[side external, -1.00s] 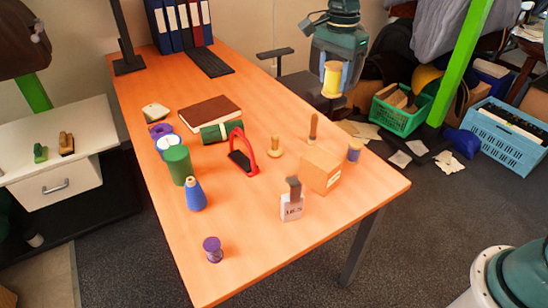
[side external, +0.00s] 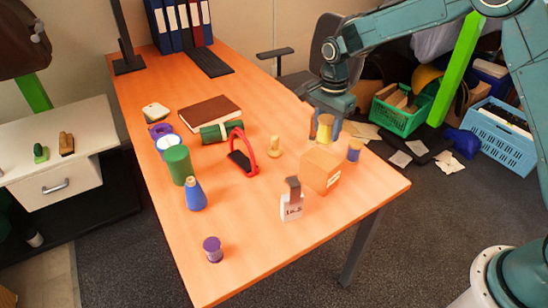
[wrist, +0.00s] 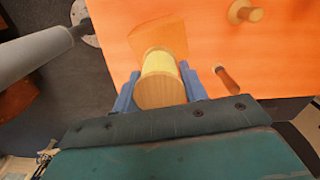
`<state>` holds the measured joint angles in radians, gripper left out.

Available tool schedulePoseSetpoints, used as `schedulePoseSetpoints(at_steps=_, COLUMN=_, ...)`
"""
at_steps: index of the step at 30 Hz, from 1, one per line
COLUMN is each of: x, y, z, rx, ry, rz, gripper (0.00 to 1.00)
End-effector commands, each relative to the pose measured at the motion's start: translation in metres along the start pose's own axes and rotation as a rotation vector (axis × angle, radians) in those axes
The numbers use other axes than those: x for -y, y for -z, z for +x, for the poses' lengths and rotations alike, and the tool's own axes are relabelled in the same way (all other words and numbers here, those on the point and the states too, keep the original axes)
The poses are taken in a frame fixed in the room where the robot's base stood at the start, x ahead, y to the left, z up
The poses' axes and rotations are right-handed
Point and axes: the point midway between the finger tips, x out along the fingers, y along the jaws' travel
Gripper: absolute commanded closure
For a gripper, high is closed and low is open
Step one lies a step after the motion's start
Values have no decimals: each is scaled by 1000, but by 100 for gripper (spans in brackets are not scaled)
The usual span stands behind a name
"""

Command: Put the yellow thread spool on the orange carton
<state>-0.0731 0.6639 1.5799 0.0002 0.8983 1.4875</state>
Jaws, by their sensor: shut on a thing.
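The yellow thread spool (side external: 325,130) is between the two fingers of my gripper (side external: 325,125), which is shut on it. In the wrist view the spool (wrist: 161,78) shows its tan end disc towards the camera, between the blue fingers (wrist: 160,92). The orange carton (side external: 321,172) stands on the table near its right edge. The spool is just above or behind the carton's far top edge in the side view. In the wrist view the carton (wrist: 152,32) lies beyond the spool, partly hidden by it. I cannot tell if they touch.
A blue-purple spool (side external: 354,151) stands just right of the carton. The table's front area (side external: 235,275) is mostly clear.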

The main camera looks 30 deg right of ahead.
Motion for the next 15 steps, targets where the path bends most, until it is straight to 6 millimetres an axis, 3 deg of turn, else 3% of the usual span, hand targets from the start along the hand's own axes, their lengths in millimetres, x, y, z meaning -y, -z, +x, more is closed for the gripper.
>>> schedulePoseSetpoints(at_steps=4, x=0, y=0, z=14, rx=0, ry=-1, rz=0, gripper=80)
schedulePoseSetpoints(at_steps=15, x=0, y=0, z=24, rx=0, ry=-1, rz=0, gripper=80)
